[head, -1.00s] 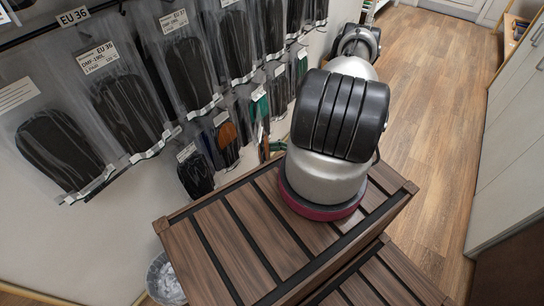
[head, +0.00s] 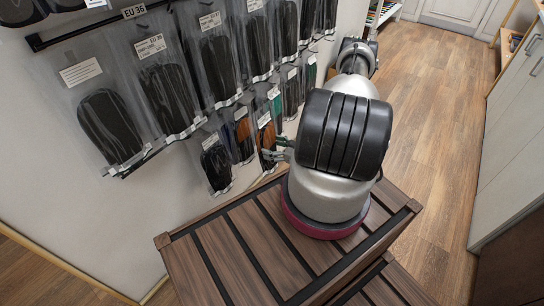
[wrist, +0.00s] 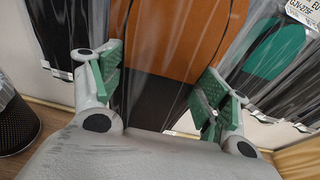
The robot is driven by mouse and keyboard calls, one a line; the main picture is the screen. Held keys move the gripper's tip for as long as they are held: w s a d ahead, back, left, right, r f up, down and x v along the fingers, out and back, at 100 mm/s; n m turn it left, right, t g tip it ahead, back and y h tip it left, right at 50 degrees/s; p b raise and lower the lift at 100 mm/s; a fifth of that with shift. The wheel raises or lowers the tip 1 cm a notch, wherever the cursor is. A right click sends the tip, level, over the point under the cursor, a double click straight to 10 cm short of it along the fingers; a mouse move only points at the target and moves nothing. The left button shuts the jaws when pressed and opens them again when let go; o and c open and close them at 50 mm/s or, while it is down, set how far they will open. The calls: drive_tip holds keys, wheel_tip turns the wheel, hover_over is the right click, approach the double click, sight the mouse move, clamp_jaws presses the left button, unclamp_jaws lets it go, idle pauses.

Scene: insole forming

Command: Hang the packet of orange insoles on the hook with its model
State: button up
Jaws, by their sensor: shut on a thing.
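My gripper (wrist: 160,82) is shut on a clear packet of orange insoles (wrist: 178,38), which fills the middle of the wrist view; the insole is orange with a dark lower part. In the head view my gripper (head: 279,156) is small and partly hidden by my arm, with the held packet (head: 267,137) upright just left of it, close to the lower row of hanging packets. Another packet with an orange insole (head: 243,134) hangs to its left. The hooks behind the held packet are hidden.
Black insole packets (head: 111,125) hang from a rail in the upper row. A black packet (head: 216,165) and a green one (wrist: 275,48) hang low beside the held packet. A slatted wooden top (head: 215,262) is below my arm. A black mesh bin (wrist: 17,122) stands at left.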

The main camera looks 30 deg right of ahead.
drive_tip(key=shift+w+d, duration=0.1)
drive_tip(key=shift+w, duration=0.15)
drive_tip(key=shift+r+x, duration=0.2)
drive_tip(key=shift+x, duration=1.15)
drive_tip(key=shift+r+x, duration=0.25)
drive_tip(key=shift+x, duration=1.05)
drive_tip(key=shift+r+x, duration=0.2)
drive_tip(key=shift+x, duration=1.15)
drive_tip(key=shift+f+x, duration=0.25)
drive_tip(key=shift+x, duration=0.8)
drive_tip(key=shift+d, duration=0.1)
drive_tip(key=o, duration=1.1)
drive_tip(key=shift+s, duration=0.1)
